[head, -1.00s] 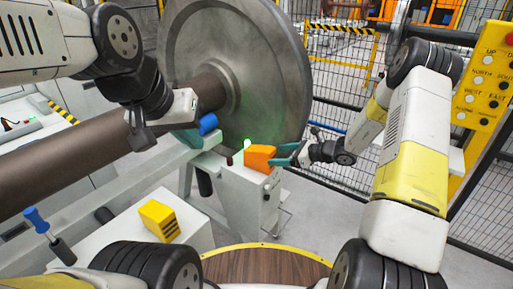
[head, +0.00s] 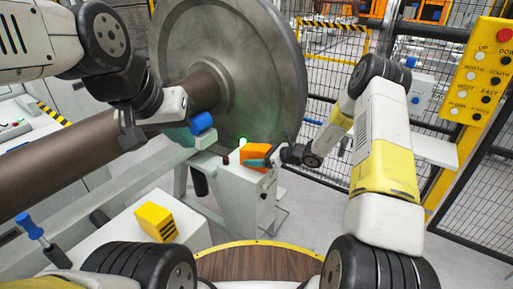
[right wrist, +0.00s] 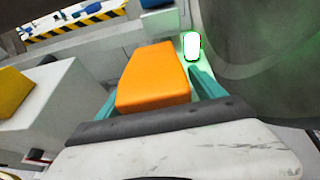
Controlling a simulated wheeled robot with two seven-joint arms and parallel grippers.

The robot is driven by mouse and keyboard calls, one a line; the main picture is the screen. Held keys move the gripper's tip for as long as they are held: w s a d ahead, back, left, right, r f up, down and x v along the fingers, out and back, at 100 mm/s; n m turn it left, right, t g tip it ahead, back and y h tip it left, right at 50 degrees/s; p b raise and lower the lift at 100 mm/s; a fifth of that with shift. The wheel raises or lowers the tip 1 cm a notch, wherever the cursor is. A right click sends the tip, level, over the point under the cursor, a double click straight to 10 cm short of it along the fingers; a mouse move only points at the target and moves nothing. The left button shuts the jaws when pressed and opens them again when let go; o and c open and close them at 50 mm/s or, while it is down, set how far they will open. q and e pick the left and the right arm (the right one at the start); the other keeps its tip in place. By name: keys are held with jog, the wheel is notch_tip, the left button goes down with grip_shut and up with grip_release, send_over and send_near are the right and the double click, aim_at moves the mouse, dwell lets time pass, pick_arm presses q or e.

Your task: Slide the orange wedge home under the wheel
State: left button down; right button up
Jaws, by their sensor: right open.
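The orange wedge (head: 254,151) sits on top of a pale stand (head: 240,190), low beside the rim of the large grey wheel (head: 272,80). My right gripper (head: 262,159) is at the wedge. In the right wrist view the orange wedge (right wrist: 153,78) lies between its two teal fingers, which are open on either side; a firm grip does not show. My left gripper (head: 183,134) is beside the axle (head: 70,165), close to a blue cylinder (head: 202,123). Its fingers are partly hidden, and whether they hold anything is unclear.
A green-lit lamp (head: 243,141) stands right beside the wedge, near the wheel. A yellow block (head: 156,222) lies on a white box at lower left, near a blue-handled tool (head: 30,224). A yellow button panel (head: 483,72) and mesh fencing are at right.

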jog(key=shift+c, duration=0.5)
grip_shut()
jog(key=shift+r, duration=0.2)
